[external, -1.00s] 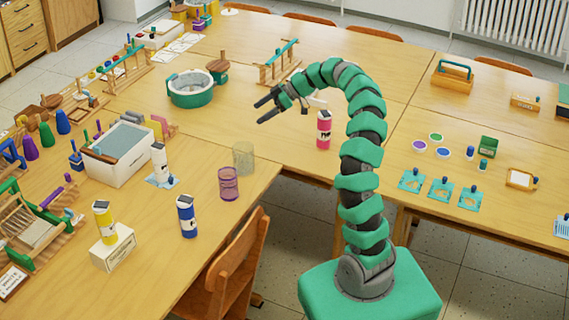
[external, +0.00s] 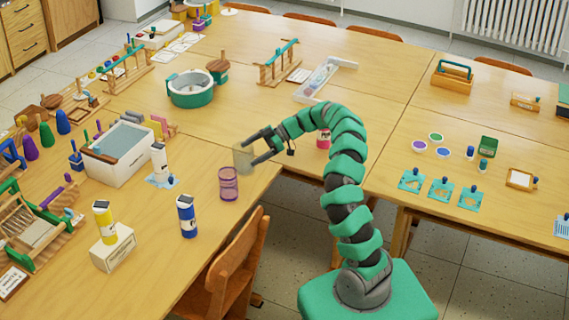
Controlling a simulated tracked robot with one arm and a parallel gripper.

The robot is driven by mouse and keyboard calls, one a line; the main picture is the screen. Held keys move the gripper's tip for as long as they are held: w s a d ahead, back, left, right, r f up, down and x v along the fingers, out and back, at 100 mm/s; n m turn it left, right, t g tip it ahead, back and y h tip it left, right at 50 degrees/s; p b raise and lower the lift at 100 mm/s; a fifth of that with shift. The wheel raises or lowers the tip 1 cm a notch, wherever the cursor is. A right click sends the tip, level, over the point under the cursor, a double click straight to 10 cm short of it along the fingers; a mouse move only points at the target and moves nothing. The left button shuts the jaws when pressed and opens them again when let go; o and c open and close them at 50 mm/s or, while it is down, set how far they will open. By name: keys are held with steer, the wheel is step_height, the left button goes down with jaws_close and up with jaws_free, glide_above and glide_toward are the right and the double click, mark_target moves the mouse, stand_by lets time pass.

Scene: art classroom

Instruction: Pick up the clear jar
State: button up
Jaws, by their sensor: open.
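The clear jar (external: 242,158) stands upright on the wooden table, just behind and right of a purple see-through jar (external: 229,184). My gripper (external: 255,150) is open, its dark fingers pointing left at the clear jar's right side. In this view the fingers overlap part of the jar. I cannot tell whether they touch it or how far they reach around it.
A blue bottle (external: 187,216) and a white bottle (external: 160,163) stand to the left. A round green tub (external: 190,90) stands farther back. The table between tub and jar is clear.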

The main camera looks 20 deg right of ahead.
mark_target(234, 162)
steer(key=x, duration=0.3)
steer(key=shift+w+f+b, duration=0.2)
steer(key=shift+f+b, duration=0.05)
steer(key=shift+b, duration=0.05)
steer(key=c, duration=1.1)
steer(key=shift+r, duration=0.1)
